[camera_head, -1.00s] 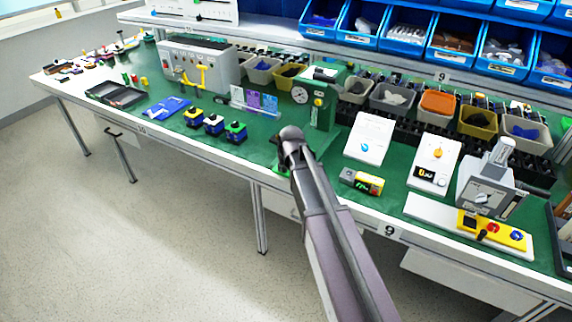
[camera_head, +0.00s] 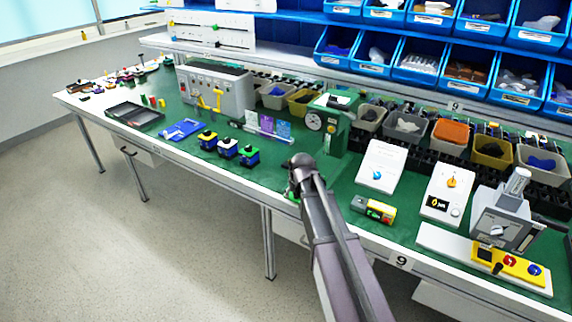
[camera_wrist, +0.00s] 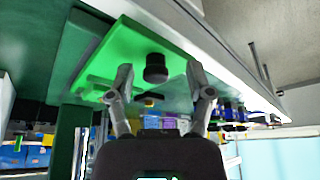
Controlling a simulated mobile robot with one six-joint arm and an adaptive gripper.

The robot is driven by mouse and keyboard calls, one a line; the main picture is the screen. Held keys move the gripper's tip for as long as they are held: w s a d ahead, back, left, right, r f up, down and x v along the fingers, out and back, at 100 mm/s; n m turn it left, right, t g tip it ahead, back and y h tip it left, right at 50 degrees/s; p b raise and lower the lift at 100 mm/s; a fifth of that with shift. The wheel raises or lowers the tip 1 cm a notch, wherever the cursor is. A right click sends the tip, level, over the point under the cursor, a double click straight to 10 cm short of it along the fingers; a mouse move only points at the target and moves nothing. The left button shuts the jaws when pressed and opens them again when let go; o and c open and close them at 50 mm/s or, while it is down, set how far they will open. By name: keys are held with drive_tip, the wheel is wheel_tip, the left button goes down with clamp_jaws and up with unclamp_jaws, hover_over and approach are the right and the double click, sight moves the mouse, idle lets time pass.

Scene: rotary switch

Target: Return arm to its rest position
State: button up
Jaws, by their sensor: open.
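The fingers are hidden or too small to make out there. In the wrist view my gripper (camera_wrist: 158,75) is open, with its two fingers spread apart and nothing between them. A bright green panel (camera_wrist: 120,50) with a round black knob (camera_wrist: 156,69) lies beyond the fingertips. The knob appears between the fingers in the picture, apart from both. In the head view my arm mostly covers this spot.
Blue bins (camera_head: 415,65) stand behind. The floor in front is clear.

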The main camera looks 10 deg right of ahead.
drive_tip(key=s+d+r+g+p, duration=0.1)
drive_tip(key=s+r+g+p, duration=0.1)
drive_tip(key=s, duration=0.9)
drive_tip(key=s+d+r+m+g+p, duration=0.1)
drive_tip(key=s+r+p, duration=0.4)
drive_tip(key=s, duration=0.6)
drive_tip(key=shift+d+r+g+p, duration=0.15)
drive_tip(key=shift+r+g+p, duration=0.1)
drive_tip(key=shift+g+p, duration=0.65)
drive_tip(key=shift+s, duration=0.1)
